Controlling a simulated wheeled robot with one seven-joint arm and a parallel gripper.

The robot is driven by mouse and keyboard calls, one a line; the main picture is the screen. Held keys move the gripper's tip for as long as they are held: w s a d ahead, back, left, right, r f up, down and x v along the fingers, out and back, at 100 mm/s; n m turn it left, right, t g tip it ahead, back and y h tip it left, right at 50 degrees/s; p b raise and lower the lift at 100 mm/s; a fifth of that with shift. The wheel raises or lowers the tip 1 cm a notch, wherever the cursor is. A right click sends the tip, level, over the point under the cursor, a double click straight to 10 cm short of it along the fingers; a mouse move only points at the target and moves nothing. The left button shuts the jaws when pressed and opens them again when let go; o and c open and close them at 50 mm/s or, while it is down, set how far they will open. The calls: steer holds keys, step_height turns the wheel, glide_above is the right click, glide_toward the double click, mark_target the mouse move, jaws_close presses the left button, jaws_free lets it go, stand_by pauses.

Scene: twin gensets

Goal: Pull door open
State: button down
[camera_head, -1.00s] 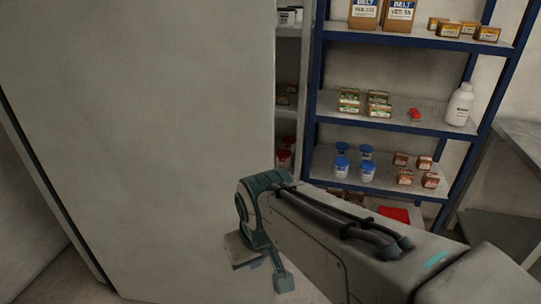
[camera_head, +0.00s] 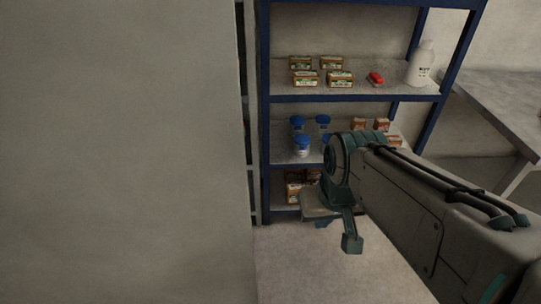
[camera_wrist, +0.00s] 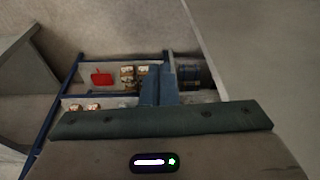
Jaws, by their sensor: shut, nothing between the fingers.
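A large plain grey panel (camera_head: 120,150), which looks like the door, fills the left of the head view. Its right edge stands upright, and no handle shows on it. A grey panel (camera_wrist: 250,55), probably the same door, shows at the right in the wrist view. My gripper (camera_wrist: 159,82) is shut and empty, its fingers pressed together. In the head view my gripper (camera_head: 322,221) hangs to the right of the panel's edge, apart from it in the picture, with its fingertips mostly hidden by my wrist.
A blue-framed shelf (camera_head: 350,98) holds boxes, blue-lidded jars (camera_head: 302,146) and a white bottle (camera_head: 421,62) behind my arm. A grey bench (camera_head: 500,105) stands at the right. Bare floor (camera_head: 300,260) shows between the panel and my arm.

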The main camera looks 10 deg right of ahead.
steer(key=w+a+f+g+y+b, duration=0.2)
steer(key=w+a+f+g+y, duration=0.3)
steer(key=w+a+f+y, duration=0.35)
steer(key=w+d+f+m+t+y, duration=0.1)
steer(key=w+d+m+t+y, duration=0.1)
steer(key=w+t+y, duration=0.3)
steer(key=w+d+f+m+t+y, duration=0.1)
steer(key=w+d+t+y, duration=0.2)
steer(key=w, duration=0.5)
steer(key=s+a+g+p, duration=0.1)
steer(key=a+p, duration=0.2)
steer(key=a, duration=0.6)
steer(key=shift+s+a+y+p, duration=0.15)
steer(key=shift+s+y+p, duration=0.2)
steer(key=shift+s+p, duration=0.05)
steer(key=shift+a, duration=0.1)
